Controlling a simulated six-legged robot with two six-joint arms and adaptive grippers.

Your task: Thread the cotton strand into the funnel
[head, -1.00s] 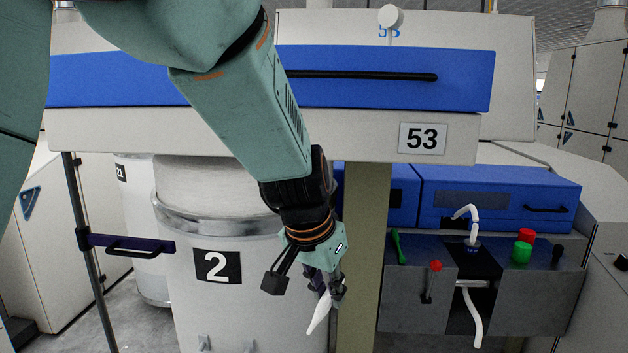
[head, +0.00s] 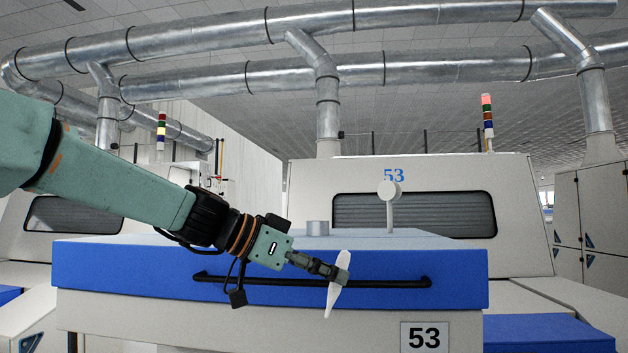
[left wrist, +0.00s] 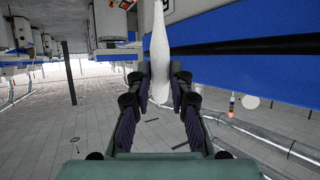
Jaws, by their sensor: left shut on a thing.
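My left gripper (head: 336,272) is shut on the white cotton strand (head: 335,298). In the head view the strand stands nearly upright, slightly tilted, with its pointed end down, in front of the blue cover. In the left wrist view the strand (left wrist: 158,50) shows between the fingers (left wrist: 156,85). I cannot make out the funnel for certain. A small grey cylinder (head: 318,228) stands on the cover behind the arm, and a white round-headed post (head: 389,205) stands to its right. The strand is apart from both in the picture. My right gripper does not show.
The blue cover (head: 130,272) of machine 53 has a long black handle bar (head: 400,283) in front, close behind the gripper in the picture. A second blue cover (head: 550,330) is at the lower right. Silver ducts (head: 200,40) run overhead.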

